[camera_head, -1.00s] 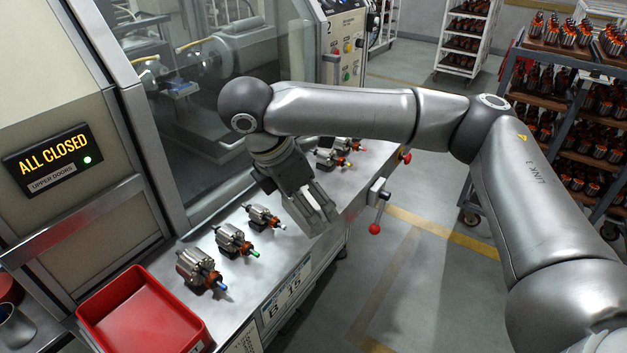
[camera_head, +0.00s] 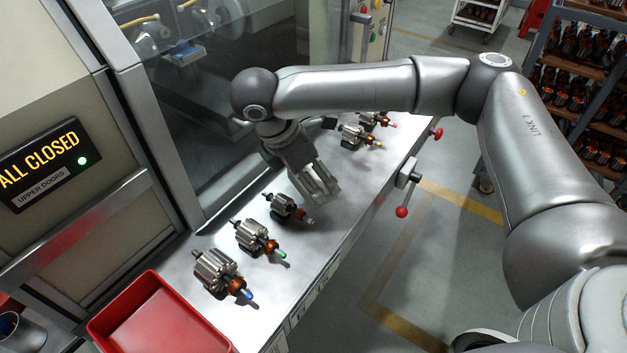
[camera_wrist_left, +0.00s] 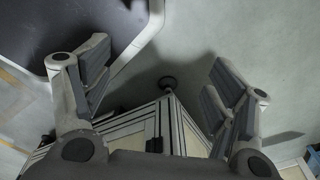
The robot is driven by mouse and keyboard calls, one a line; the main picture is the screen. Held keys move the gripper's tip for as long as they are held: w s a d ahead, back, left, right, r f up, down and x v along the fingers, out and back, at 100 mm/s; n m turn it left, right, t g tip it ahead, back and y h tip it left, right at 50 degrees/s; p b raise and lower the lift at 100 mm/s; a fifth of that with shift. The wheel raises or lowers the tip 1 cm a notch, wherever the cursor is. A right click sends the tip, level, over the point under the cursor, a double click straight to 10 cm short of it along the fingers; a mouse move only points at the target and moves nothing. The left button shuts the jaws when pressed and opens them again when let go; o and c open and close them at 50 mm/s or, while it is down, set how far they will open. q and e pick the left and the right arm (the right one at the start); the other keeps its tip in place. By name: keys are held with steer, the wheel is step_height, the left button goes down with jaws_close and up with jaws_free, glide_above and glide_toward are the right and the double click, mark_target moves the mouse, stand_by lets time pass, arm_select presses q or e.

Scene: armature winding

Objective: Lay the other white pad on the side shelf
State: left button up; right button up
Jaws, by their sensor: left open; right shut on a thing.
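My right gripper (camera_head: 318,190) is over the metal bench (camera_head: 300,240), just right of the nearest row of armatures. Its jaws are shut on a small pale thing, likely the white pad, which the fingers mostly hide. I cannot tell whether it touches the bench. I cannot make out a side shelf for certain. My left gripper (camera_wrist_left: 160,90) is open and empty in the left wrist view, with floor and a framed cabinet corner (camera_wrist_left: 165,125) beyond its fingers.
Armatures with blue (camera_head: 220,272), green (camera_head: 258,240) and white (camera_head: 287,207) tips lie on the bench. More lie behind the gripper (camera_head: 358,134). A red tray (camera_head: 155,315) is at front left. A red-knobbed lever (camera_head: 402,212) sticks out from the bench's edge. The machine's glass (camera_head: 230,110) is behind.

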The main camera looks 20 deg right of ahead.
steer(key=shift+f, duration=0.35)
steer(key=f, duration=0.3)
steer(key=shift+w+f+p, duration=0.35)
steer(key=shift+s, duration=0.1)
arm_select(q)
steer(key=shift+w+d+r, duration=0.1)
steer(key=shift+w+r, duration=0.15)
steer(key=shift+w, duration=0.25)
steer(key=shift+w+r, duration=0.25)
steer(key=shift+w, duration=0.25)
arm_select(e)
steer(key=o, duration=0.5)
arm_select(q)
steer(key=shift+s+f, duration=0.1)
steer(key=shift+s, duration=0.5)
